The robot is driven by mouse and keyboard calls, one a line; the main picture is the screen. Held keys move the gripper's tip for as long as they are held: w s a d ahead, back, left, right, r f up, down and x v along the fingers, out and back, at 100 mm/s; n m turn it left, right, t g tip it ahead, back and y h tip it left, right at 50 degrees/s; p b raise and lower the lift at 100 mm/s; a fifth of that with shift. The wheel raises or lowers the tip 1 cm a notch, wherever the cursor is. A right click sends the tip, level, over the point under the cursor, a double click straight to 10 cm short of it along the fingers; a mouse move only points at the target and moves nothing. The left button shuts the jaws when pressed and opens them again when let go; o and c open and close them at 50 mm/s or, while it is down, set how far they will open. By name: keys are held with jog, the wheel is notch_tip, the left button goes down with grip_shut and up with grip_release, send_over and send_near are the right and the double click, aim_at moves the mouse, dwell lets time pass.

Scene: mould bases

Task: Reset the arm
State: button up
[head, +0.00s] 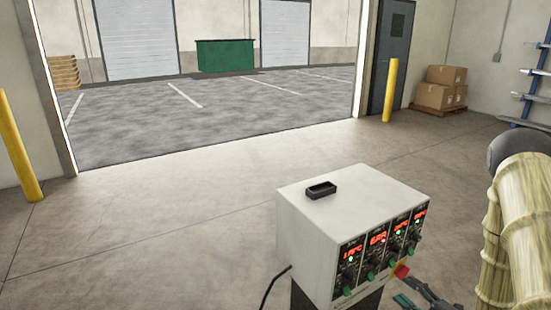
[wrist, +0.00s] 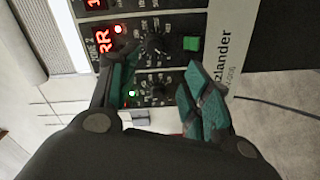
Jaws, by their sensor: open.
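My gripper (head: 422,296) is at the lower right in the head view, just in front of the control panel of a white box (head: 330,220). In the wrist view my gripper (wrist: 160,92) has its two green-padded fingers spread apart, with nothing between them but the panel behind. Dark knobs, red displays and a green switch (wrist: 191,43) show on that panel. I cannot tell if a finger touches the panel. My arm (head: 518,230) comes in from the right edge and is partly cut off.
A red knob (head: 401,271) sticks out at the panel's lower right. A black cable (head: 273,288) hangs at its left. Open floor lies beyond, with yellow posts (head: 390,90) and stacked cartons (head: 440,90) farther back.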

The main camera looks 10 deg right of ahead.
jog(key=s+a+f+m+g+h+p, duration=0.1)
jog(key=s+a+f+m+g+h, duration=0.1)
jog(key=s+a+f+m+g, duration=0.4)
jog(key=s+a+f+m+g+h+p, duration=0.1)
jog(key=a+f+m+g+h, duration=0.2)
jog(key=a+f, duration=0.5)
jog(key=s+a+f+m+g+p, duration=0.1)
jog(key=s+a+f+m+g, duration=0.1)
jog(key=s, duration=0.9)
jog(key=s+a+f+m+g+h+p, duration=0.1)
jog(key=s+a+m+g, duration=0.4)
jog(key=s, duration=0.6)
jog(key=a+f+m, duration=0.1)
jog(key=a+m, duration=0.1)
jog(key=a, duration=0.1)
jog(key=shift+f+m, duration=0.15)
jog(key=shift+m, duration=0.15)
jog(key=shift+h, duration=0.3)
